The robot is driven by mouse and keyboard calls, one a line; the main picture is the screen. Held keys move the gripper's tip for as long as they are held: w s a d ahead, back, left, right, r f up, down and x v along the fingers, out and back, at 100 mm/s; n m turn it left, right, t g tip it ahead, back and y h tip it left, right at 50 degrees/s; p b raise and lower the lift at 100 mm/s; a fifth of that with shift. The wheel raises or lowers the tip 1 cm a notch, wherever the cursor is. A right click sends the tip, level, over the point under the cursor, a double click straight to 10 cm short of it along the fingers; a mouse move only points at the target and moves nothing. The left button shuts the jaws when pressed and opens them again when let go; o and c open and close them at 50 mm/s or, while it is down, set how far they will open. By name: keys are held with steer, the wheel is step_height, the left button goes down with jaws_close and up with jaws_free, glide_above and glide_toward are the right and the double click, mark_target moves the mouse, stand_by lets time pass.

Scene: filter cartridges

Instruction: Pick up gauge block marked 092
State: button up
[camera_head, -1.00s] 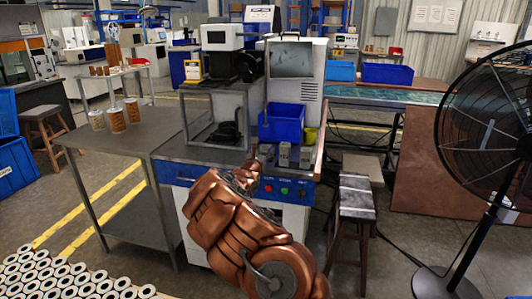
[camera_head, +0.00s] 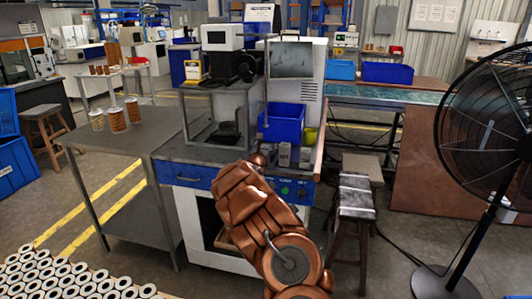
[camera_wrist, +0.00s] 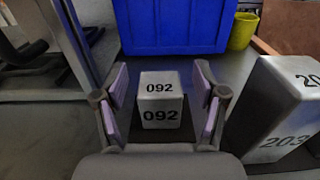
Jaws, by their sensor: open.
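The gauge block marked 092 (camera_wrist: 160,100) is a pale metal block with black numbers on its top and front. In the wrist view it stands upright between the two fingers of my gripper (camera_wrist: 162,92). The fingers, with purple-grey pads, are open with a gap on each side of the block. In the head view my gripper (camera_head: 258,162) is low over the front of the machine's bench top and is small there. I cannot make out block 092 clearly in that view, where my arm covers part of the area.
A larger block marked 203 (camera_wrist: 283,115) stands close on the right. A blue bin (camera_wrist: 175,25) is just behind, with a yellow-green cup (camera_wrist: 243,30) beside it. A metal frame (camera_wrist: 50,45) stands to the left. Another block (camera_head: 304,157) shows on the bench.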

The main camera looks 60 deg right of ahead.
mark_target(265, 148)
steer(key=shift+c, duration=0.3)
jaws_close()
steer(key=shift+r, duration=0.15)
step_height(265, 148, up, 4)
steer(key=shift+a+f+b, duration=0.15)
steer(key=shift+f+b, duration=0.1)
steer(key=shift+b, duration=0.05)
steer(key=shift+v, duration=0.8)
steer(key=s+a+r+b, duration=0.1)
steer(key=s+a, duration=0.7)
steer(key=a, duration=0.3)
steer(key=shift+a, duration=0.4)
